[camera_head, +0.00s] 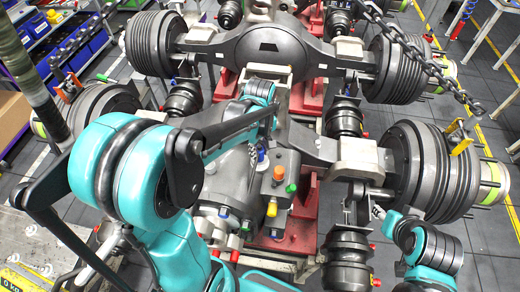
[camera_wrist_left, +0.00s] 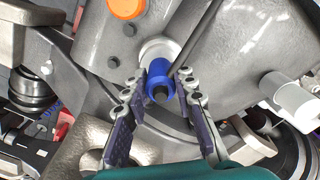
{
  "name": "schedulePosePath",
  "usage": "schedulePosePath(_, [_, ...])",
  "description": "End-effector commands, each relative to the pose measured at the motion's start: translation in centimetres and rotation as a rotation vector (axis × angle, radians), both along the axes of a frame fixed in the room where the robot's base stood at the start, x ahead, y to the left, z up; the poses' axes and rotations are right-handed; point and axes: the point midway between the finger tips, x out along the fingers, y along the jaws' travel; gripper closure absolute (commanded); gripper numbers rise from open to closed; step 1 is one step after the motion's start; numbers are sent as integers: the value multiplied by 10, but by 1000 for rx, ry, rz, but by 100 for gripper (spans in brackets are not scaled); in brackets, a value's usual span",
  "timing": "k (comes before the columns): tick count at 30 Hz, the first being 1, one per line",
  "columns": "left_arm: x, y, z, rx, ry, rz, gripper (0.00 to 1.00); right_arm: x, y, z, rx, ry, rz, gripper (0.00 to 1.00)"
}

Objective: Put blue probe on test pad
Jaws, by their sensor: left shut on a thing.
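My left gripper (camera_wrist_left: 163,88) is shut on the blue probe (camera_wrist_left: 159,72) in the left wrist view. The probe has a dark end and sits between the two fingertips. Just beyond it is a pale, round metal face (camera_wrist_left: 155,48) on the grey housing, perhaps the test pad. I cannot tell whether the probe touches it. In the head view my left gripper (camera_head: 262,140) is over the central grey housing, small and partly hidden by my arm. My right arm shows at the lower right; its gripper is not clear there.
The grey axle housing (camera_head: 228,185) carries orange (camera_head: 278,173), green (camera_head: 291,187) and yellow (camera_head: 271,209) caps. Large ribbed drums (camera_head: 410,165) and a hanging chain (camera_head: 415,55) stand at the right.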

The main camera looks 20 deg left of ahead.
Motion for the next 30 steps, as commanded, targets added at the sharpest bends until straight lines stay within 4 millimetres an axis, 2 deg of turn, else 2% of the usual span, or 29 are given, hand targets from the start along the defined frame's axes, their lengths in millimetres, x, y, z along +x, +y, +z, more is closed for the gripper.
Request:
schedulePosePath(6, [0,0,-5,0,0,0,100,0,0,-6,0,0,0,59])
schedulePosePath(7, [0,0,-4,0,0,0,69,0,0,-5,0,0,0,59])
schedulePosePath(9, [0,0,-3,0,0,0,53,0,0,-4,0,0,0,59])
schedulePosePath(18, [0,0,-2,0,0,0,53,0,0,-3,0,0,0,59])
schedulePosePath(22, [0,0,5,0,0,0,53,0,0,1,0,0,0,59])
schedulePosePath(26, [0,0,26,0,0,0,53,0,0,-2,0,0,0,59])
schedulePosePath(30, [0,0,56,0,0,0,53,0,0,-5,0,0,0,59])
